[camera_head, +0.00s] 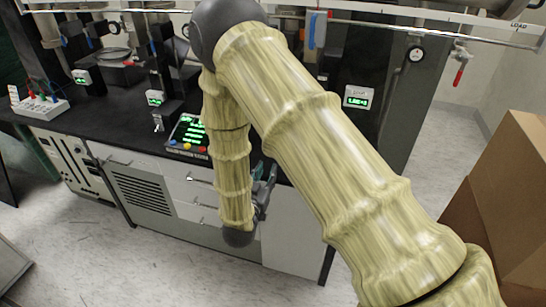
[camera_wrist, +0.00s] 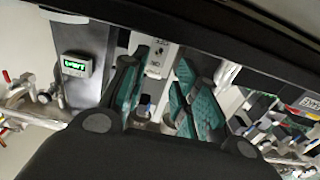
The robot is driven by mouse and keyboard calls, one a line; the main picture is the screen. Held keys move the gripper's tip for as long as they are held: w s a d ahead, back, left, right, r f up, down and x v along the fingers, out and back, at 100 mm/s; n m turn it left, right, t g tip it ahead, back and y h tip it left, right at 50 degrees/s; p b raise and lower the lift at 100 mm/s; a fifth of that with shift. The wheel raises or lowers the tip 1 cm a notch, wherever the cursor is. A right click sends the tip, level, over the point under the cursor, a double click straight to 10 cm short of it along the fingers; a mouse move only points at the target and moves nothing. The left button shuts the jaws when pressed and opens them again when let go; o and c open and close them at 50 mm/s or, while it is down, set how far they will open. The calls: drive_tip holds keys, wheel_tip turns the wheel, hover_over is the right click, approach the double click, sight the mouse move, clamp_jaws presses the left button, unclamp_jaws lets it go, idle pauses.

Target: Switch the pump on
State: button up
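My gripper (camera_head: 264,186) shows in the head view at the front of the bench, partly hidden behind my arm. In the wrist view my gripper (camera_wrist: 162,88) is open, with its teal finger pads apart and nothing clearly held between them. Behind the gap, a pale panel with small dark parts (camera_wrist: 163,57) is visible, and a small dark-and-blue knob-like part (camera_wrist: 147,104) shows lower down. I cannot tell whether either belongs to the pump. The pump and its switch are not clearly identifiable in either view.
A black bench top (camera_head: 95,128) carries instruments with green displays, including a control box (camera_head: 186,134). White drawers and a vented panel (camera_head: 146,192) are below. A cardboard box (camera_head: 508,195) stands at right. A metal rail (camera_head: 390,28) crosses above. Floor in front is clear.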

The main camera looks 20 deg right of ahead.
drive_tip(key=p+x, duration=0.1)
drive_tip(key=x, duration=0.7)
drive_tip(key=shift+d+p, duration=0.1)
drive_tip(key=shift+p, duration=0.3)
